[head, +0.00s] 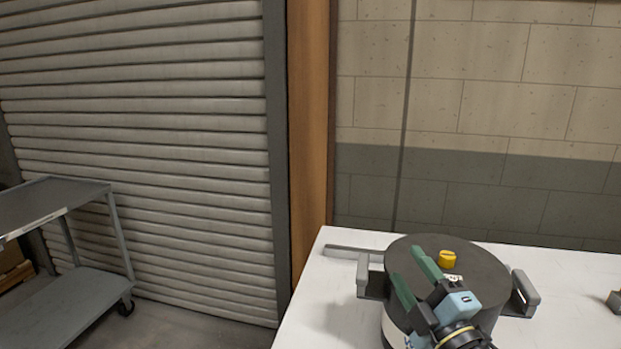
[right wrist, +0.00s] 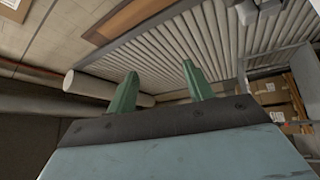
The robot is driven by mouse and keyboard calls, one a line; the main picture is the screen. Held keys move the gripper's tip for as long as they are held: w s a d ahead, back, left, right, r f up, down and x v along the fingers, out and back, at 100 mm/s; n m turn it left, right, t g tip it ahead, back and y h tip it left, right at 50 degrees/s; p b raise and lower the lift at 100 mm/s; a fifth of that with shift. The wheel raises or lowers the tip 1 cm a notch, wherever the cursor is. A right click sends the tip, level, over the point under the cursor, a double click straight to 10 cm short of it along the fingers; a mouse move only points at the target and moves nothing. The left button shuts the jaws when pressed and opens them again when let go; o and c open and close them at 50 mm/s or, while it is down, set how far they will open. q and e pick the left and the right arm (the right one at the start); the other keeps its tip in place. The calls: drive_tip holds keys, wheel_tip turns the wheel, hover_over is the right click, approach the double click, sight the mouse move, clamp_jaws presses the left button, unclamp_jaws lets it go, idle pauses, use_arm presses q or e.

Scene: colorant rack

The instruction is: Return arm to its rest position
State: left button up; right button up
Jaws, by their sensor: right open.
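My right gripper (head: 406,263) reaches in from the lower right in the head view. Its two green fingers are apart with nothing between them. In the head view it overlaps the dark round top of a drum-like container (head: 475,262) on the white table; the gap between them is hard to judge. In the right wrist view the open fingers (right wrist: 160,68) point toward the roller shutter, with only background between them. My left gripper is not in view.
The round container has a yellow knob (head: 447,259) on top and grey handles at its sides. It stands on a white table (head: 325,305). A grey cart (head: 75,292) stands at left before a roller shutter (head: 140,120). A small grey item (head: 614,301) lies at the right edge.

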drive_tip(key=s+d+f+m+g+h, duration=0.35)
drive_tip(key=s+f+m, duration=0.25)
drive_tip(key=f, duration=0.3)
drive_tip(key=s+d+f+m+g+h, duration=0.2)
drive_tip(key=s+f+m+g+h, duration=0.3)
drive_tip(key=f, duration=0.4)
drive_tip(key=s+f+m+g+y, duration=0.1)
drive_tip(key=s+f+m+g, duration=0.25)
drive_tip(key=s, duration=0.55)
drive_tip(key=s+f+m+g+y, duration=0.1)
drive_tip(key=s+f+m+g, duration=0.1)
drive_tip(key=s+f+g, duration=0.5)
wheel_tip(320, 180, down, 21)
drive_tip(key=s+t, duration=0.1)
drive_tip(key=s, duration=0.2)
drive_tip(key=s+d+f+g, duration=0.1)
drive_tip(key=s+d+f, duration=0.1)
drive_tip(key=s+f, duration=1.4)
drive_tip(key=shift+s+d, duration=0.35)
drive_tip(key=shift+s, duration=0.1)
drive_tip(key=shift+n, duration=0.25)
